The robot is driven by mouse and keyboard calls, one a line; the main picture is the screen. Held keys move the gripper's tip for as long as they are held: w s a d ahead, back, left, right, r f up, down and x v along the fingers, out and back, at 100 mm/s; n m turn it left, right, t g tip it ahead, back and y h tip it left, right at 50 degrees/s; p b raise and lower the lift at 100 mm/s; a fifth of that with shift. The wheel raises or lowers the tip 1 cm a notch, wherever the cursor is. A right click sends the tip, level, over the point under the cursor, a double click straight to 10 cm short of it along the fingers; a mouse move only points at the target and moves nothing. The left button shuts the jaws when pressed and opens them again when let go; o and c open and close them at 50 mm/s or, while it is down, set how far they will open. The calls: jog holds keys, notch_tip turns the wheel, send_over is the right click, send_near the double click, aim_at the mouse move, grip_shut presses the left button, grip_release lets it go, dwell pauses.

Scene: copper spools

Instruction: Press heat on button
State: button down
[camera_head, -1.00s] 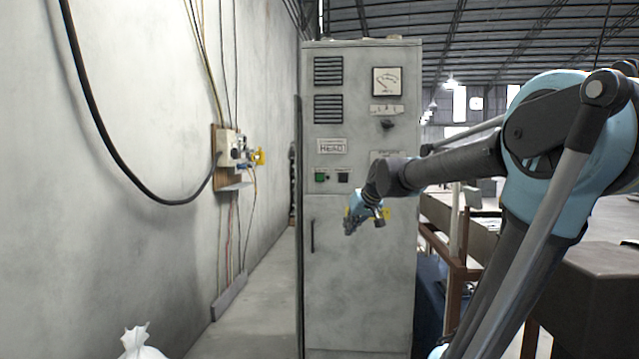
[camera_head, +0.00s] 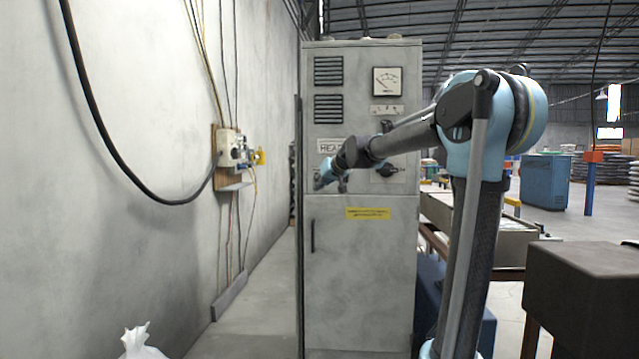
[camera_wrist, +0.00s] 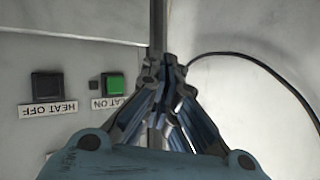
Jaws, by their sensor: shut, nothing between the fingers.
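The heat on button is a green square (camera_wrist: 114,83) with an upside-down "HEAT ON" label in the wrist view. The dark heat off button (camera_wrist: 46,86) sits to its left there. My gripper (camera_wrist: 163,62) is shut and empty, its tips just to the right of the green button in that view, at the cabinet's edge. I cannot tell how far the tips are from the panel. In the head view, my gripper (camera_head: 322,184) is in front of the grey cabinet (camera_head: 360,270), below the HEAT sign (camera_head: 329,146), and hides the buttons.
A wall box with cables (camera_head: 232,150) is on the left wall. A white bag (camera_head: 140,343) lies at lower left. A dark box (camera_head: 585,300) and a long bench (camera_head: 480,227) stand on the right. Floor between wall and cabinet looks clear.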

jog(key=shift+w, duration=0.15)
jog(key=w, duration=0.8)
jog(key=shift+w+d, duration=0.2)
jog(key=shift+w, duration=0.05)
jog(key=shift+w+r, duration=0.1)
jog(key=shift+w, duration=0.7)
dwell(2.1)
jog(key=shift+s, duration=0.9)
jog(key=shift+s, duration=0.1)
jog(key=s, duration=0.4)
jog(key=shift+s+a, duration=0.1)
jog(key=shift+s, duration=0.3)
dwell(0.6)
